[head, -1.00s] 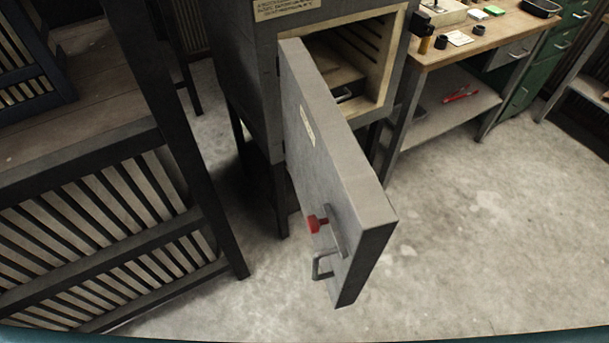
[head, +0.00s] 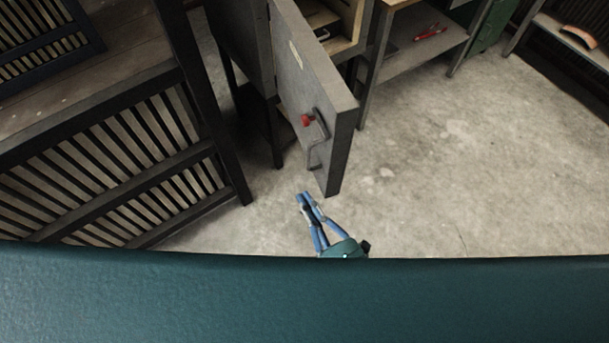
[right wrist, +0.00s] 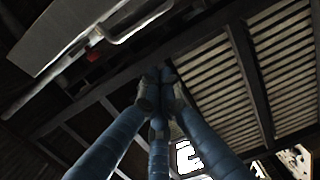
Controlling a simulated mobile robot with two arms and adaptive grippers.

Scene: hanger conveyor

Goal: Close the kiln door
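The grey kiln door (head: 310,75) stands wide open, swung out from the dark kiln (head: 240,45) at the top. Its outer face carries a red knob (head: 306,120) and a metal bar handle (head: 316,152). My right gripper (head: 306,198) is just below and in front of the door's lower free end, apart from the handle. Its blue fingers come together at the tips (right wrist: 160,84), with nothing held. In the right wrist view the door (right wrist: 75,38) and its handle (right wrist: 142,22) show at upper left, beyond the fingers. My left gripper is not in view.
A dark slatted rack (head: 110,165) stands left of the door. A workbench with a lower shelf (head: 425,45) holding red pliers (head: 430,33) stands at upper right. The concrete floor (head: 450,180) to the right is clear.

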